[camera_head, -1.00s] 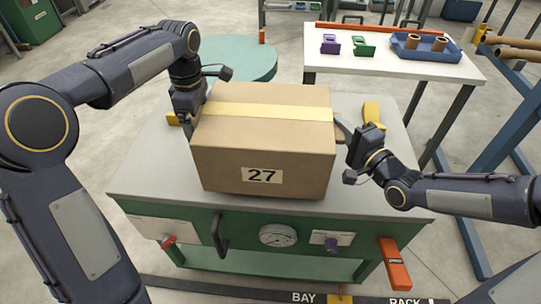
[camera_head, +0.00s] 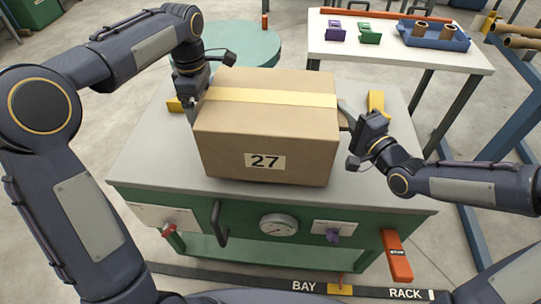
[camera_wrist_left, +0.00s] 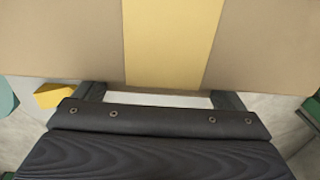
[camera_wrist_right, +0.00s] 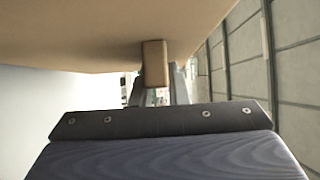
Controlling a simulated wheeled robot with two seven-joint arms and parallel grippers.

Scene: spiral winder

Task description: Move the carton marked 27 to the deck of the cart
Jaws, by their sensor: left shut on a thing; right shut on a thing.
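The brown carton marked 27 (camera_head: 266,135) stands upright over the grey top of a green workbench, with yellow tape across it. I cannot tell whether its base touches the top. My left gripper (camera_head: 198,98) is at the carton's left side, shut on it; the carton's taped side fills the upper left wrist view (camera_wrist_left: 172,45). My right gripper (camera_head: 348,122) is at the right side, shut on a small tan grip block (camera_wrist_right: 155,62) of the carton. The left fingers' contact is partly hidden. I cannot identify a cart in these views.
The green workbench (camera_head: 130,168) carries a gauge, handle and knobs on its front. Yellow blocks (camera_head: 376,101) flank the carton. A white table (camera_head: 400,55) with a blue tray (camera_head: 433,38) stands back right. A round green table (camera_head: 245,48) is behind. Blue rack beams stand right.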

